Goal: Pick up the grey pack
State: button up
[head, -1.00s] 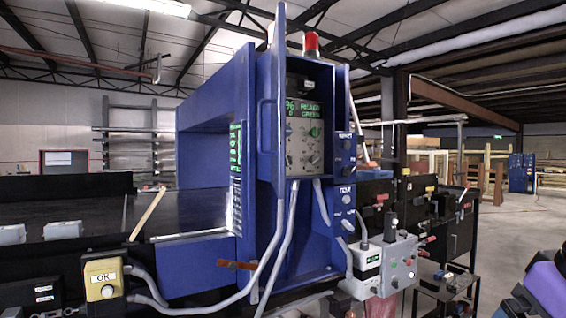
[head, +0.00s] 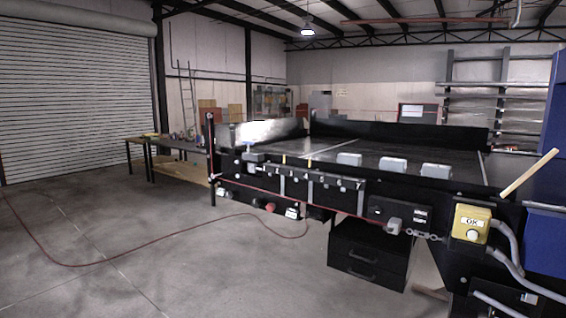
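Several small grey packs lie in a row on the dark conveyor belt (head: 375,148) in the head view. One is at the left (head: 349,159), one in the middle (head: 393,165) and one at the right (head: 436,171). They look alike, and I cannot tell which one the task names. They rest on the belt near its front edge, apart from each other. My gripper is not in view, so its state does not show.
A yellow OK button box (head: 472,224) and a slanted wooden stick (head: 529,173) are at the conveyor's right end, beside the blue detector housing (head: 547,235). A black drawer unit (head: 368,255) stands below. A red cable (head: 150,243) crosses the open floor at left.

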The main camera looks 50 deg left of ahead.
aim_at(354, 160)
jog(key=u, duration=1.25)
jog(key=z, duration=1.05)
jog(key=i+j, duration=0.3)
jog(key=j, duration=0.25)
jog(key=i+j+z, duration=0.1)
jog(key=i+j, duration=0.25)
jog(key=j, duration=0.15)
jog(key=i+j, duration=0.3)
jog(key=j, duration=0.25)
jog(key=i+j+z, duration=0.1)
jog(key=i+j, duration=0.2)
jog(key=j, duration=0.25)
jog(key=i+j, duration=0.3)
jog(key=j, duration=0.3)
jog(key=i+j+z, duration=0.1)
jog(key=i+j, duration=0.15)
jog(key=j, duration=0.3)
jog(key=i+j, duration=0.3)
jog(key=j, duration=0.3)
jog(key=i+j+z, duration=0.1)
jog(key=i+j, duration=0.15)
jog(key=j, duration=0.35)
